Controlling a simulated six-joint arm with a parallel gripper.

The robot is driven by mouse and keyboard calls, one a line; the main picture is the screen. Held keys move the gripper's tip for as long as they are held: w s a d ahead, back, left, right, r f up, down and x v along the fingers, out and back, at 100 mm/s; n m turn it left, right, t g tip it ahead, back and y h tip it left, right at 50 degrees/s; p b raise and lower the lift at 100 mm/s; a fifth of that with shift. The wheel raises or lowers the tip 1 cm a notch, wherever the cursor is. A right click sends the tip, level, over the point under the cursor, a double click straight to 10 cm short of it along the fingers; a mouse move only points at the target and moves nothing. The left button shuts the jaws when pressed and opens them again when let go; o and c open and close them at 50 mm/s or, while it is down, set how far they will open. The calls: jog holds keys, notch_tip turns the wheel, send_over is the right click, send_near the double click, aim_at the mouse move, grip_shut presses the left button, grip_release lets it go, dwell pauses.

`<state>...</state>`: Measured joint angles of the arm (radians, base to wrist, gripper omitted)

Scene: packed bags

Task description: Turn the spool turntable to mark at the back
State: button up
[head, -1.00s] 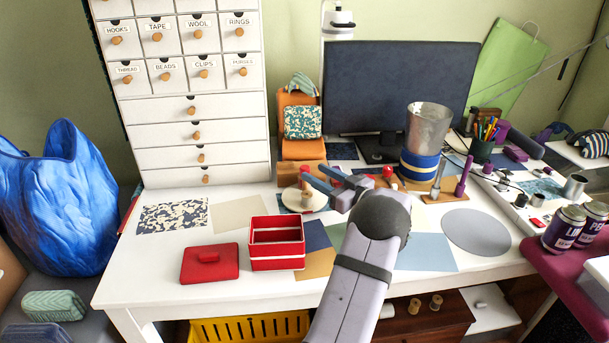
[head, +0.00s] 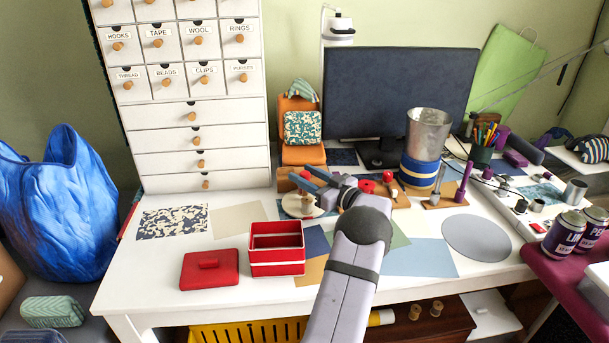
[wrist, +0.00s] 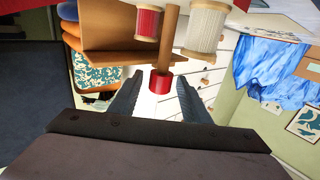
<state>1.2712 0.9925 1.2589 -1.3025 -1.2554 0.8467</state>
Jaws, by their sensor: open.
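The spool turntable (head: 291,207) is a pale round disc on the desk below and behind my fingers in the head view, partly covered by them. A wooden post with a red end (wrist: 159,83) shows in the wrist view, beside a red spool (wrist: 147,22) and a white spool (wrist: 206,30). My gripper (head: 302,177) is open above the turntable. In the wrist view my gripper (wrist: 157,88) has its fingers on either side of the red end, with gaps showing. I cannot make out the mark.
The monitor (head: 398,95) is behind. A red open box (head: 277,268) and red lid (head: 209,270) lie in front. A metal cup (head: 427,130) stands to the right.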

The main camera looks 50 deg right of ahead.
jog(key=shift+w, duration=0.15)
grip_shut()
jog(key=shift+r+n+y, duration=0.1)
jog(key=shift+n+y, duration=0.2)
jog(key=shift+y, duration=0.1)
jog(key=shift+d+n+y, duration=0.1)
jog(key=shift+n+y, duration=0.5)
jog(key=shift+y, duration=0.5)
jog(key=shift+r+n+y+b, duration=0.1)
jog(key=shift+n+y+b, duration=0.5)
jog(key=shift+y, duration=0.2)
